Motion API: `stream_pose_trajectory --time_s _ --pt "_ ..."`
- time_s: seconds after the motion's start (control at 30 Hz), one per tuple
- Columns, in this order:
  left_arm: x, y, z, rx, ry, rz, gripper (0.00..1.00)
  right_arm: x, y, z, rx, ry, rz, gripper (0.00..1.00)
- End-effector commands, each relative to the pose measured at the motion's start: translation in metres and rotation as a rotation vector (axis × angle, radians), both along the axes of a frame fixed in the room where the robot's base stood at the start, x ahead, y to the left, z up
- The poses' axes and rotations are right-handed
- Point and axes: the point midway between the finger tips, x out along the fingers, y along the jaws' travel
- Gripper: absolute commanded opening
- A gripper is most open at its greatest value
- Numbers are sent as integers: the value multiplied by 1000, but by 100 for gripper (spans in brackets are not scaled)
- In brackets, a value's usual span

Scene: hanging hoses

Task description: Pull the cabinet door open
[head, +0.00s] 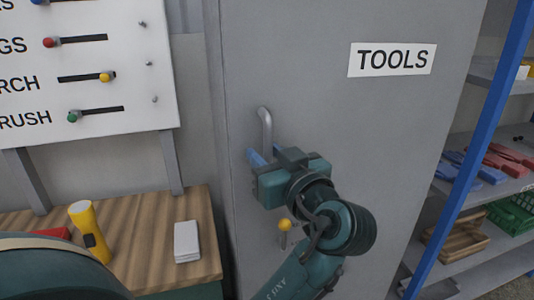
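The grey cabinet door (330,120) carries a white "TOOLS" label (392,60) and looks shut. Its handle (266,125) is a pale vertical bar near the door's left edge. Some space seems to show between bar and fingers; contact is not clear. The gripper body hides the handle's lower end. A small yellow knob (284,225) on the door shows below the gripper.
A wooden bench (140,225) at left holds a yellow flashlight (88,230) and a white block (187,241). A white slider board (110,90) stands above it. Right of the cabinet, a blue-post shelf (470,150) holds tools and crates.

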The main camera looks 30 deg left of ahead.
Motion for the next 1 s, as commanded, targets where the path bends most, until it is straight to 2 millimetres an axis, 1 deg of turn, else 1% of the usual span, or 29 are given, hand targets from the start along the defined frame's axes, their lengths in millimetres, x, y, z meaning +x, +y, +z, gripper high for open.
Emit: stream_pose_trajectory --time_s 0.1,0.4,0.5,1.0 --pt "0 0 0 0 0 0 31 -1 0 -1 0 3 0 0" --pt "0 0 0 0 0 0 6 -1 0 -1 0 3 0 0" --pt "0 0 0 0 0 0 0 -1 0 -1 0 3 0 0" --pt "0 0 0 0 0 0 0 5 0 2 0 -10 1 0"
